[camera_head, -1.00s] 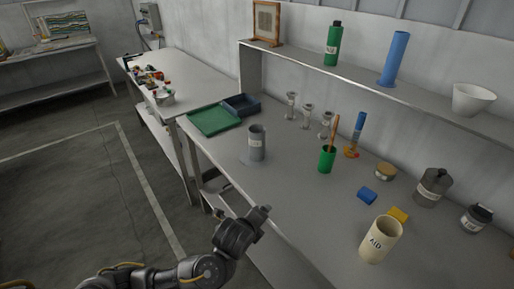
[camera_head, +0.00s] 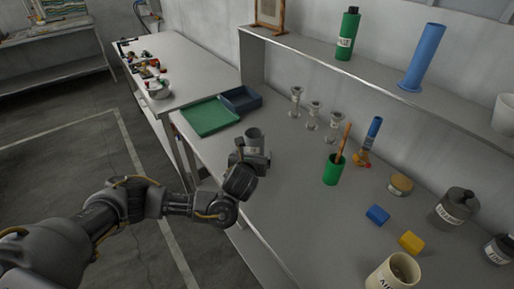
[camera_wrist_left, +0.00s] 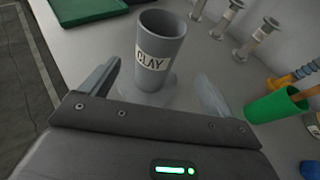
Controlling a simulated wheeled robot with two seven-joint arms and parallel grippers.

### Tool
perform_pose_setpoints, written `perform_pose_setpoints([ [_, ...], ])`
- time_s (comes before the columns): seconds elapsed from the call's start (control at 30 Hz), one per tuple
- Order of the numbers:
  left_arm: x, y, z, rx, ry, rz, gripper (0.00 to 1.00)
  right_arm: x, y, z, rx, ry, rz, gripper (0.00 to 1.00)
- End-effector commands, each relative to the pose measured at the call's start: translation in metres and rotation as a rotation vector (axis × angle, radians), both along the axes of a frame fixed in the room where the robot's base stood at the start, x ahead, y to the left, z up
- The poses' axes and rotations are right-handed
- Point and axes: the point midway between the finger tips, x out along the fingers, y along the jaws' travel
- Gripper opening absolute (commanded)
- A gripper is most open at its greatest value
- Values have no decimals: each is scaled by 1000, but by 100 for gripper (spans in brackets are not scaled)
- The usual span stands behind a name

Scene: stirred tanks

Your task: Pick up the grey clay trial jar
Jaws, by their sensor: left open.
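The grey clay trial jar (camera_wrist_left: 158,60) is an open-topped cup with a "CLAY" label, upright on the bench in the left wrist view. In the head view the jar (camera_head: 255,137) shows its upper part, its lower part hidden behind my gripper. My left gripper (camera_head: 250,158) is open at the near side of the jar. In the wrist view the left gripper (camera_wrist_left: 160,88) has one finger on each side of the jar's near lower part, with gaps visible, and nothing is held. My right gripper is not in view.
A green tray (camera_head: 211,117) and a dark blue bin (camera_head: 241,99) lie behind the jar. Several metal stands, including one (camera_head: 312,116), are to the right. A green cup (camera_head: 333,169) holds a wooden-handled tool. A cream jar (camera_head: 393,273) stands at the near right. Bare bench lies between.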

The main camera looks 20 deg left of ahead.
Motion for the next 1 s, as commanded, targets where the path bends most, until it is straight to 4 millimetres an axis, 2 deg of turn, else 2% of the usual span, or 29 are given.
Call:
perform_pose_setpoints([
  [0.1,9,5,-6,1,1,10,88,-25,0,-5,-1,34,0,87],
  [0.23,22,8,-14,-1,5,11,88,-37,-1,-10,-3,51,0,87],
  [0.33,35,8,-15,1,2,10,88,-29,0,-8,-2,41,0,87],
  [0.4,42,8,-19,-1,3,10,88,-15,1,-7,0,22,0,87],
  [0.5,48,8,-21,-3,4,7,88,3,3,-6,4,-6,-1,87],
  [0.57,49,8,-22,-3,5,5,88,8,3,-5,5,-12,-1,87],
  [0.77,53,7,-23,-2,4,4,88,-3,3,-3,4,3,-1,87],
  [0.9,69,9,-31,-2,6,6,88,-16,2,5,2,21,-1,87],
  [1.0,80,11,-37,-2,6,6,88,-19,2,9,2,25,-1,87],
])
